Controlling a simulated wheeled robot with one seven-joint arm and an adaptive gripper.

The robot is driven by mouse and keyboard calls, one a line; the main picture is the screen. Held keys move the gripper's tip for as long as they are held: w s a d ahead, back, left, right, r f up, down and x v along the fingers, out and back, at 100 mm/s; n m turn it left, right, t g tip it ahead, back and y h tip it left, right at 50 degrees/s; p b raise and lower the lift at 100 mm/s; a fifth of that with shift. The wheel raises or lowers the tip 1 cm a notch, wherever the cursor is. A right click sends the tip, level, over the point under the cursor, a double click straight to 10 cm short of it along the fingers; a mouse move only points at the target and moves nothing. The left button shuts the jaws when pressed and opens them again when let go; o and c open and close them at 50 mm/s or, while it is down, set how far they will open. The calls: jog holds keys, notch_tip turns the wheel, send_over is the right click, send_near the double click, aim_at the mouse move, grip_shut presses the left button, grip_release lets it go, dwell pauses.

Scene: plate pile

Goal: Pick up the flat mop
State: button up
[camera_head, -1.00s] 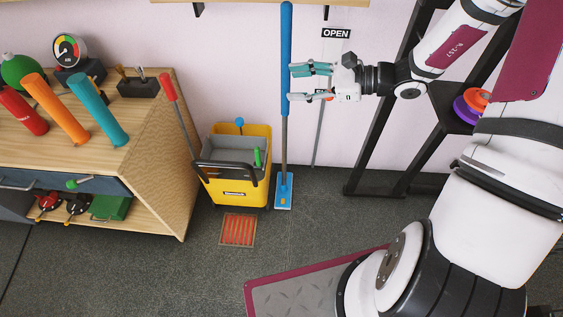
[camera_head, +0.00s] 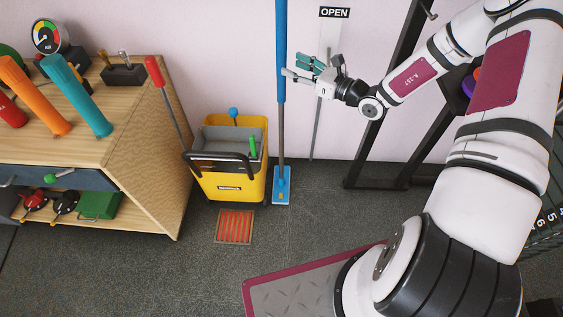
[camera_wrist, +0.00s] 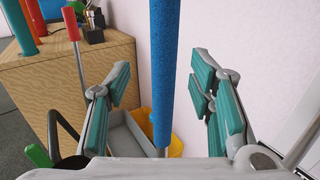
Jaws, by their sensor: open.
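The flat mop (camera_head: 281,60) stands upright against the pink wall, with a blue grip on its upper pole, a grey lower shaft and a flat blue head (camera_head: 282,186) on the floor. My gripper (camera_head: 298,70) is at the lower part of the blue grip, coming in from the right. In the wrist view the blue grip (camera_wrist: 164,70) stands between the open fingers of my gripper (camera_wrist: 165,95), with a gap on both sides. No finger visibly touches it there. The mop's head is hidden in the wrist view.
A yellow mop bucket (camera_head: 240,183) with a red-handled tool stands just left of the mop. A wooden workbench (camera_head: 140,150) is further left. A black rack (camera_head: 375,150) stands to the right. A floor drain grate (camera_head: 235,227) lies in front of the bucket.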

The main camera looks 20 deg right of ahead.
aim_at(281, 61)
jog(key=x, duration=0.2)
jog(key=b+x, duration=0.1)
jog(key=x, duration=0.1)
jog(key=b+x, duration=0.1)
jog(key=x, duration=0.1)
jog(key=shift+w+d+f, duration=0.15)
jog(key=shift+d+f, duration=0.05)
jog(key=shift+f, duration=0.15)
jog(key=shift+c, duration=0.4)
jog(key=shift+r, duration=0.15)
grip_shut()
